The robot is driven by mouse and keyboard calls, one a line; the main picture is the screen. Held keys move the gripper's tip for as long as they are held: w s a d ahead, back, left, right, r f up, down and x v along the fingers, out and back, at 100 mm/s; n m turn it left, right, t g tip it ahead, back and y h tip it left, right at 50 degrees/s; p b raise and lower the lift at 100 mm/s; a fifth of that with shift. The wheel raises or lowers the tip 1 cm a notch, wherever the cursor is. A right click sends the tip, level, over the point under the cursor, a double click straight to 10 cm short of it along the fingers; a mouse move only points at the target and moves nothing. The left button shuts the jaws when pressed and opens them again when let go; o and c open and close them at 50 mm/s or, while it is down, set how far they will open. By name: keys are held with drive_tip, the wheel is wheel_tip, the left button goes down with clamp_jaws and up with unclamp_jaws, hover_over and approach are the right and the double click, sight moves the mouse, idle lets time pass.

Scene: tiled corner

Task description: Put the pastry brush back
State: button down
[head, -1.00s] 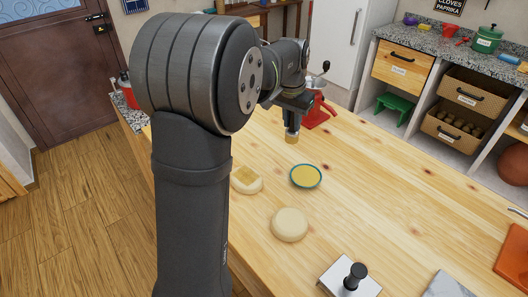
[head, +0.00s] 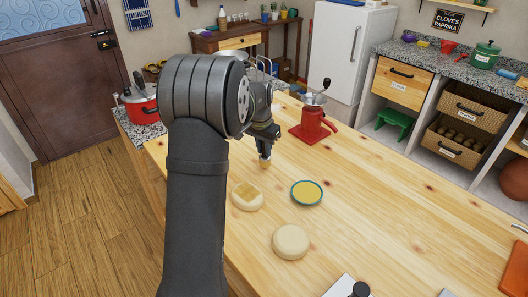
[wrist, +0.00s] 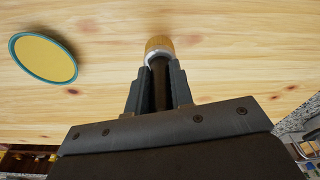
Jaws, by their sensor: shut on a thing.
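My gripper (head: 266,141) is shut on the pastry brush (head: 265,163), which points down with its tan bristle end over the wooden table. In the wrist view, the brush (wrist: 158,46) sticks out between the two fingers (wrist: 160,72). Its dark handle is between the fingers, and a pale band shows below the bristles. I cannot tell whether the tip touches the table. A teal-rimmed dish of yellow liquid (head: 307,193) is to the right of the brush and nearer the camera. A round bun with a yellow patch on top (head: 247,196) is below it in the picture.
A plain pale bun (head: 290,242) lies nearer the camera. A red hand-cranked mill (head: 312,122) stands behind and to the right of my gripper. A metal piece with a black knob (head: 360,290) is at the bottom edge. The table's right middle is clear.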

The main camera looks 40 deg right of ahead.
drive_tip(key=shift+f, duration=0.8)
drive_tip(key=c, duration=1.3)
unclamp_jaws()
drive_tip(key=shift+f, duration=0.15)
drive_tip(key=shift+o, duration=0.2)
wheel_tip(320, 180, up, 12)
drive_tip(key=a, duration=0.1)
drive_tip(key=shift+s+a, duration=0.2)
